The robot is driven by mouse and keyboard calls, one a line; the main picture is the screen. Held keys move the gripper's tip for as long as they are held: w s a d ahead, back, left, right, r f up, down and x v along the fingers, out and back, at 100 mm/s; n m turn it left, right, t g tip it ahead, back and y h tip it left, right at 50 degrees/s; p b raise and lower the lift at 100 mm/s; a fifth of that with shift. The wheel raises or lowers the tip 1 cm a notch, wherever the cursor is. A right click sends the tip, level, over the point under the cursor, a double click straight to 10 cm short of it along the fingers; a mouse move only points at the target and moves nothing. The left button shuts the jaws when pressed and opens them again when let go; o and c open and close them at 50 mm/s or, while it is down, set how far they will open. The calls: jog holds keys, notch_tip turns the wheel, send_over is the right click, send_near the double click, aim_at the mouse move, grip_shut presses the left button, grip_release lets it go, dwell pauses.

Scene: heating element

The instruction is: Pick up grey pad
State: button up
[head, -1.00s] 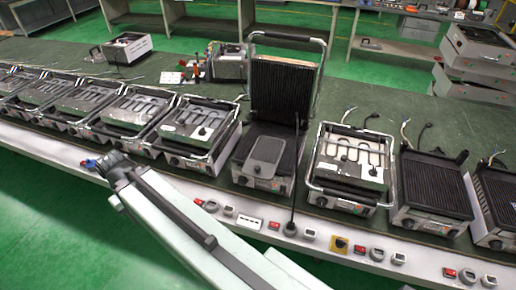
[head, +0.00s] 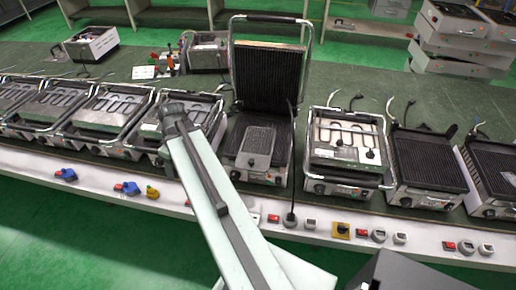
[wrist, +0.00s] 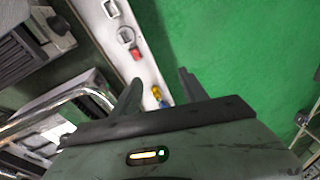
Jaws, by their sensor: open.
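The grey pad (head: 257,143) is a flat dark grey plate. It lies on the lower ribbed plate of the grill with the raised lid (head: 268,76), in the middle of the head view. My arm stands up in front of the bench, its upper end left of the pad and apart from it. My gripper (wrist: 158,88) is open and empty in the wrist view, its two dark fingers over the white bench edge and green floor. In the head view its fingers cannot be made out. The pad is not identifiable in the wrist view.
A grill with exposed heating coils (head: 345,138) stands right of the open grill. Several similar grills line the bench to the left. Ribbed grills (head: 425,163) stand at the right. The white front edge (head: 100,183) carries switches and knobs. Green bench surface behind is partly clear.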

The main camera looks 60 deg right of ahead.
jog(key=s+d+f+t+b, duration=0.1)
jog(key=s+d, duration=0.3)
jog(key=d, duration=0.3)
jog(key=s+d+f, duration=0.1)
jog(key=s+d, duration=0.3)
jog(key=d, duration=0.2)
jog(key=n+t+b, duration=0.2)
send_near(252, 160)
jog(key=b+x, duration=0.7)
jog(key=x, duration=0.2)
jog(key=shift+a, duration=0.1)
jog(key=shift+r, duration=0.2)
grip_shut()
